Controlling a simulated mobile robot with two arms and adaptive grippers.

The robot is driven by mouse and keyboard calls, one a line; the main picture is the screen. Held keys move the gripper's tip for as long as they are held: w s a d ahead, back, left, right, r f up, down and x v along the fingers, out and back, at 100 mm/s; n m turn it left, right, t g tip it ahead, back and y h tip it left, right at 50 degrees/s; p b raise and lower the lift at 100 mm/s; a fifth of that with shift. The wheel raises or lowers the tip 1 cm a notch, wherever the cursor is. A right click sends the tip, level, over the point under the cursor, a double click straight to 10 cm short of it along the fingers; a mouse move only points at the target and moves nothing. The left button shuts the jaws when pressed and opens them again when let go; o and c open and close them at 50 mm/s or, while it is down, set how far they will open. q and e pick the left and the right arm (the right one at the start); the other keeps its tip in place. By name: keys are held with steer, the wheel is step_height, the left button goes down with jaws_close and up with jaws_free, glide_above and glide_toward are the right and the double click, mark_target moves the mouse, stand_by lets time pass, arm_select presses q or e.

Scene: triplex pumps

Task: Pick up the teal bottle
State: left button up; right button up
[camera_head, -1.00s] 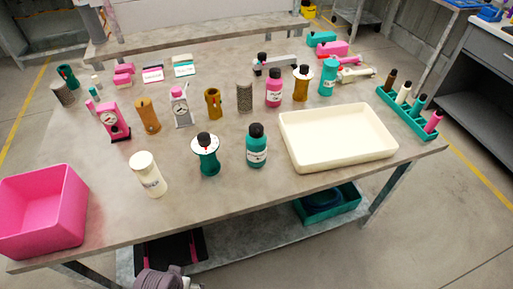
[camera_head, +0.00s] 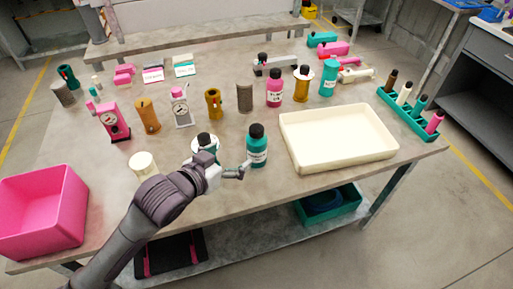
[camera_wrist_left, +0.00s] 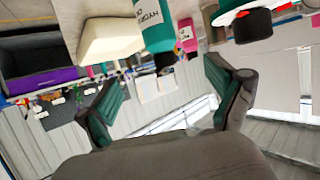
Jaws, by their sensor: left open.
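A teal bottle (camera_head: 257,151) with a black cap and white label stands upright near the table's front, left of the cream tray. My left gripper (camera_head: 238,167) is open and empty just left of this bottle; I cannot tell whether a finger touches it. In the left wrist view the picture is turned over, and the teal bottle (camera_wrist_left: 147,12) shows at the top, between and beyond the spread fingers (camera_wrist_left: 165,78). Another teal container (camera_head: 328,80) stands at the back right. My right gripper is not in view.
A teal container with a white collar and black cap (camera_head: 205,140) stands close behind my left gripper, partly hidden. A cream bottle (camera_head: 143,160) is partly covered by my arm. The cream tray (camera_head: 345,165) is right of the bottle. A pink bin (camera_head: 42,220) sits front left.

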mark_target(253, 139)
arm_select(q)
steer(key=x, duration=0.9)
steer(key=p+x, duration=0.1)
steer(key=x, duration=0.4)
steer(key=shift+w+r, duration=0.1)
steer(key=shift+r, duration=0.25)
jaws_close()
